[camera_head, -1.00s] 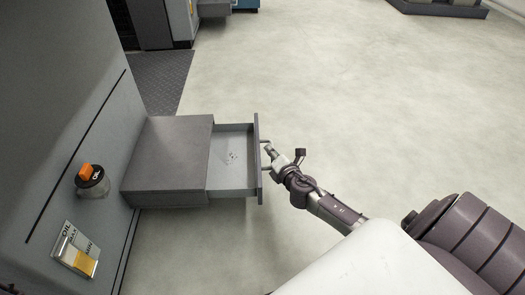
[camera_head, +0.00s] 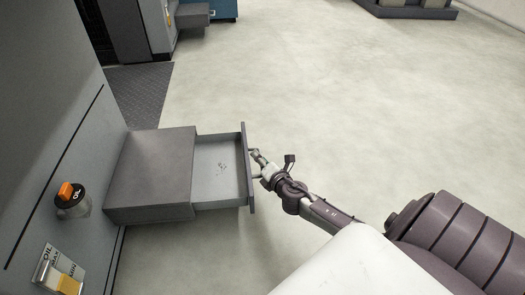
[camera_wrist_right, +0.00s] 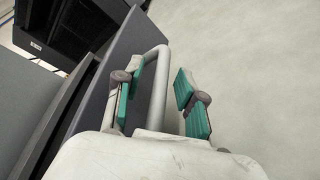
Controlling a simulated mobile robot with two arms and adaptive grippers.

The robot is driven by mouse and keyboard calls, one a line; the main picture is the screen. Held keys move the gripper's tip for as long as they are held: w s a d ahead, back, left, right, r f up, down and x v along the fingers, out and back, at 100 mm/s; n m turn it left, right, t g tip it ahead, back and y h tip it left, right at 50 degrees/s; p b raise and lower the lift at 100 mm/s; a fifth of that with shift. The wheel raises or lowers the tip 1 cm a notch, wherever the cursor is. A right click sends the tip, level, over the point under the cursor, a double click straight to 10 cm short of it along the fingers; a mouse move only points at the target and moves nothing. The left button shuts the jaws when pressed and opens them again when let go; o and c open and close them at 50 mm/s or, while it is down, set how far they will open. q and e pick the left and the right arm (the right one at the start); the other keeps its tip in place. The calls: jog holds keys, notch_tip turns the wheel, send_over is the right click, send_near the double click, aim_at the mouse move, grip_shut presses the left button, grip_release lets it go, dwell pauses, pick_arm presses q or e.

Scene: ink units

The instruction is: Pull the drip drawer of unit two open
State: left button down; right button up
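The grey drip drawer (camera_head: 222,166) stands partly out of its housing (camera_head: 150,175) on the side of the grey unit. Small dark specks lie on its floor. My right gripper (camera_head: 259,160) is at the outer face of the drawer front (camera_head: 247,165). In the right wrist view, the light grey bar handle (camera_wrist_right: 158,88) runs between the two teal-padded fingers of my right gripper (camera_wrist_right: 158,103). The fingers are apart, with a visible gap between the bar and the right pad. My left gripper is not in view.
An orange-capped oil filler (camera_head: 70,198) and an oil gauge (camera_head: 60,270) are on the unit's wall, left of the drawer. Another machine (camera_head: 150,25) stands at the back left, by a dark floor mat (camera_head: 140,90).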

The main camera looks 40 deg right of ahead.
jog(key=v, duration=1.2)
jog(key=shift+f, duration=0.15)
